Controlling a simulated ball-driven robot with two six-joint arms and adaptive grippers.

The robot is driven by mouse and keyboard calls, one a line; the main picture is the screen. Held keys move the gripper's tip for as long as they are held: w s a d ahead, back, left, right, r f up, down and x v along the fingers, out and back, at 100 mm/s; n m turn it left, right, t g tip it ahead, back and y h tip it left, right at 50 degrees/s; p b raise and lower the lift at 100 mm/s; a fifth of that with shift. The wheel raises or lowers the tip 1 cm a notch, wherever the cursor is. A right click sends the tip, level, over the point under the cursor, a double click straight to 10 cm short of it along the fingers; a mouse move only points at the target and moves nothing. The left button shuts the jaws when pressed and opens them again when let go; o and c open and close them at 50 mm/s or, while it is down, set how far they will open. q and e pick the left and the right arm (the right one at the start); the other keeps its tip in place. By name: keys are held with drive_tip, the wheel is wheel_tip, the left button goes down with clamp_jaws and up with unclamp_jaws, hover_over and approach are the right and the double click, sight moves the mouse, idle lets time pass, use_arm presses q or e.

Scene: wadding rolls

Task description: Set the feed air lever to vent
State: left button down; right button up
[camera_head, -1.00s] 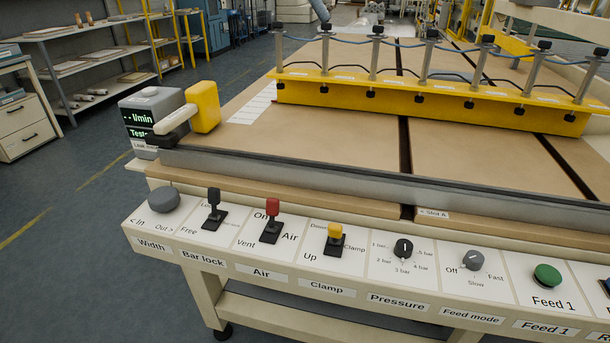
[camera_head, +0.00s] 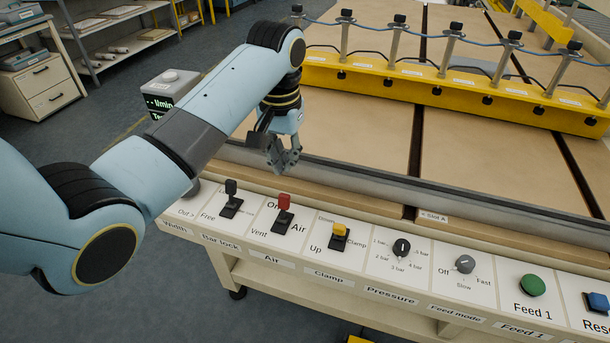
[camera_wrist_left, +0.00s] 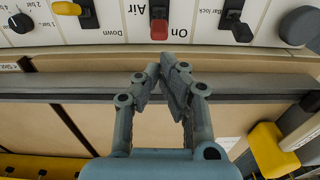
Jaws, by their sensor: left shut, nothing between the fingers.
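The air lever (camera_head: 283,206) has a red knob on a black base, on a white panel tile marked On, Vent and Air. In the left wrist view its red knob (camera_wrist_left: 159,29) is at the top centre, by the word On. My left gripper (camera_head: 284,168) is above the panel's back edge, just behind the lever and apart from it. In the left wrist view the gripper (camera_wrist_left: 166,68) has its fingers together with nothing between them, pointing toward the red knob. My right gripper is not in view.
The black bar lock lever (camera_head: 231,194) stands left of the air lever, and the yellow clamp lever (camera_head: 339,231) right of it. The pressure knob (camera_head: 401,247) is farther right. A grey rail (camera_head: 340,178) runs behind the panel. A yellow bar (camera_head: 450,91) crosses the table.

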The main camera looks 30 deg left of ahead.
sight(283, 209)
use_arm(q)
drive_tip(key=shift+w+r, duration=1)
drive_tip(key=shift+w, duration=0.2)
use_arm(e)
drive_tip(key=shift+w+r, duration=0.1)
use_arm(q)
drive_tip(key=shift+f, duration=0.1)
wheel_tip(283, 209, down, 10)
drive_tip(key=shift+r, duration=0.1)
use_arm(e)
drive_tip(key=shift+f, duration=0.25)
